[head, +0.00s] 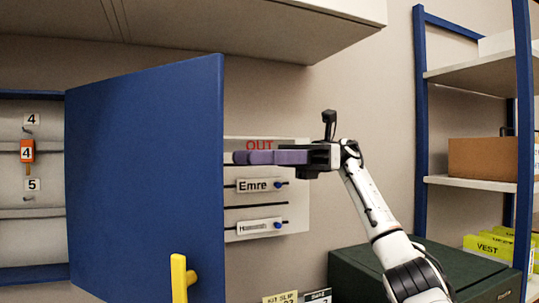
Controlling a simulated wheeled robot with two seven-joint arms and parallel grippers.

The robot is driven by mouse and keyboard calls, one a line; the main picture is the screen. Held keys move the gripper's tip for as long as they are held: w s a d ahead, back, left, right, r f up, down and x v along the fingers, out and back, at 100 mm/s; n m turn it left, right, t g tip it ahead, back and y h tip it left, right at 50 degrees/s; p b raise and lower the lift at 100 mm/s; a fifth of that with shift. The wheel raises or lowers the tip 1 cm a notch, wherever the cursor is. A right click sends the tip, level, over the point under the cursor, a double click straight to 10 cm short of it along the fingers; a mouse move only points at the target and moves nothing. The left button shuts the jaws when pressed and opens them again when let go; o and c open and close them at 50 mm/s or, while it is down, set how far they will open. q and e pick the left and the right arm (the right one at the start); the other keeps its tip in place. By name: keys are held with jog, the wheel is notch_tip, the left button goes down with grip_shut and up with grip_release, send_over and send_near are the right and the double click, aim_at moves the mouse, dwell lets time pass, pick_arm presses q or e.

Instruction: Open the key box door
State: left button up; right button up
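The key box (32,95) is at the left of the head view, with its blue door (145,170) swung well out from it. Part of the inside shows, with an orange number 4 key tag (27,151) on a hook. A yellow handle (180,278) sits low on the door near its free edge. My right gripper (238,157) is just right of that edge, above the handle, with purple fingers pointing left. I see its fingers side-on and cannot tell their gap or whether they touch the door. My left gripper is out of view.
A white OUT board (300,185) with name tags is on the wall behind the gripper. A dark green box (460,272) stands below my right arm. Blue-framed shelves (470,183) are at the right. A wall cabinet (200,25) hangs above.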

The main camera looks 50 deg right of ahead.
jog(key=v, duration=0.3)
jog(key=shift+s+d+p, duration=0.1)
jog(key=shift+d+p, duration=0.25)
jog(key=shift+d, duration=0.05)
